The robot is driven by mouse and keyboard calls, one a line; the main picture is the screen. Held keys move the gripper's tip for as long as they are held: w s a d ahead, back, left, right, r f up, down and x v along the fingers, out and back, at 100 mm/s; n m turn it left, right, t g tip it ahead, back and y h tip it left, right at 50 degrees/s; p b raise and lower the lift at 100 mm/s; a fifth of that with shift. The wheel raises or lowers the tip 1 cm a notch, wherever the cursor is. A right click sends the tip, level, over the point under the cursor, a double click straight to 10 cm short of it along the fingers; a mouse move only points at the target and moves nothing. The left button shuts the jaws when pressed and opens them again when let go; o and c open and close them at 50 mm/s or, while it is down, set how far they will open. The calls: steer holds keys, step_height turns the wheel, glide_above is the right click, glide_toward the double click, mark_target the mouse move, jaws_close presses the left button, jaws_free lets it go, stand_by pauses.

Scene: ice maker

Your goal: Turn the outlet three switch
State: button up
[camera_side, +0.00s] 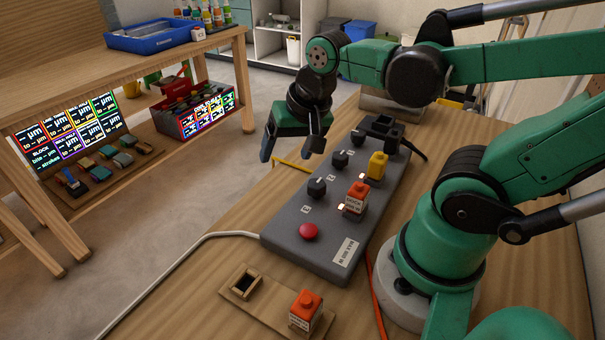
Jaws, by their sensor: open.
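A grey power strip (290,246) lies on the wooden table, running away from the camera. It has a row of black switch knobs: a near one (317,188), a middle one (340,160) and a far one (357,137). The small labels beside them are too small to read surely, so I cannot tell which is outlet three's. An orange plug (356,201), a yellow plug (376,166) and a black plug (383,132) sit along its right side. My gripper (291,152) is open and empty, pointing down, left of the middle and far knobs and apart from them.
A red button (308,231) is at the strip's near end. A wooden holder (262,290) with another orange block (306,308) stands in front. A white cable (190,248) runs left; a red cable (375,300) runs along the right.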

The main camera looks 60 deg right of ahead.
mark_target(317, 183)
steer(key=d+m+g, duration=0.1)
steer(key=m, duration=0.2)
steer(key=s+d+f+m+g, duration=0.1)
steer(key=m, duration=0.2)
steer(key=s+d+m+g, duration=0.1)
steer(key=m, duration=0.2)
steer(key=shift+s+f+m, duration=0.2)
steer(key=shift+f+m, duration=0.05)
steer(key=shift+m, duration=0.15)
steer(key=m, duration=0.1)
steer(key=m+g, duration=0.1)
steer(key=shift+s+d+f+m, duration=0.15)
steer(key=shift+s+d+m, duration=0.15)
steer(key=shift+s, duration=0.1)
steer(key=shift+f, duration=2.8)
jaws_close()
